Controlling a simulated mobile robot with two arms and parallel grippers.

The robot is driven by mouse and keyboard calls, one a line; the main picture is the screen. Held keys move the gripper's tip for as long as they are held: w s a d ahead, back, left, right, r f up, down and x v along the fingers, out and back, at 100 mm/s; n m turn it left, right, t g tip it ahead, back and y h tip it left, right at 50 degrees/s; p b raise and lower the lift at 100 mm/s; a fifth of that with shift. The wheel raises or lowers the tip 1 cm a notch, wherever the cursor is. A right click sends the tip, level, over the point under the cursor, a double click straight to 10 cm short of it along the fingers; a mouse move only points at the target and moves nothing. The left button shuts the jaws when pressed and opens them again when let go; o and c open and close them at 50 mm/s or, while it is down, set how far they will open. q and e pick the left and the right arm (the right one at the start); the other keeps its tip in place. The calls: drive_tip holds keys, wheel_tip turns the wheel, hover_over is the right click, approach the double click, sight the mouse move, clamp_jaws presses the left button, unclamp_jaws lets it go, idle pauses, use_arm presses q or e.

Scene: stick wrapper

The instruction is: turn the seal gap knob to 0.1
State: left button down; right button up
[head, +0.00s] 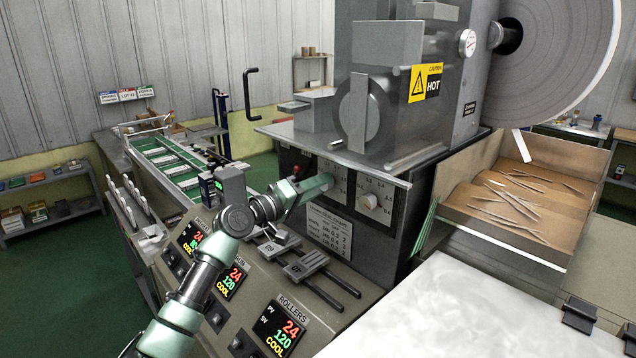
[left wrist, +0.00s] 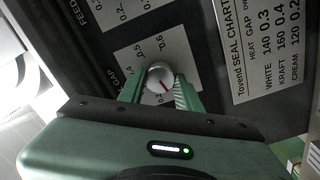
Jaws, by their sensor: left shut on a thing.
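My left gripper (head: 326,181) reaches the dark front panel of the machine. In the left wrist view the gripper (left wrist: 159,84) is shut on the round, pale seal gap knob (left wrist: 159,76), with a green finger on each side. A red pointer line on the knob points down and right in that view. A white scale plate (left wrist: 134,64) with printed numbers surrounds the knob. The 0.6 mark is readable, but the fingers hide part of the scale and I cannot tell the exact setting. In the head view the gripper hides this knob. My right gripper is not in view.
A second pale knob (head: 370,200) sits to the right on the same panel. The seal chart (head: 329,228) is below. Under it are sliding handles (head: 306,268) and a sloped console with lit displays (head: 279,332). A metal ledge (head: 340,148) overhangs the knobs.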

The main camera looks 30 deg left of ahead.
use_arm(q)
drive_tip(key=shift+r+n+p, duration=0.1)
drive_tip(key=shift+n+p, duration=0.2)
drive_tip(key=shift+n, duration=0.7)
drive_tip(key=c, duration=1)
unclamp_jaws()
drive_tip(key=shift+o, duration=0.2)
drive_tip(key=b+v, duration=0.3)
drive_tip(key=v, duration=0.4)
drive_tip(key=shift+s+a, duration=0.2)
drive_tip(key=shift+s, duration=0.15)
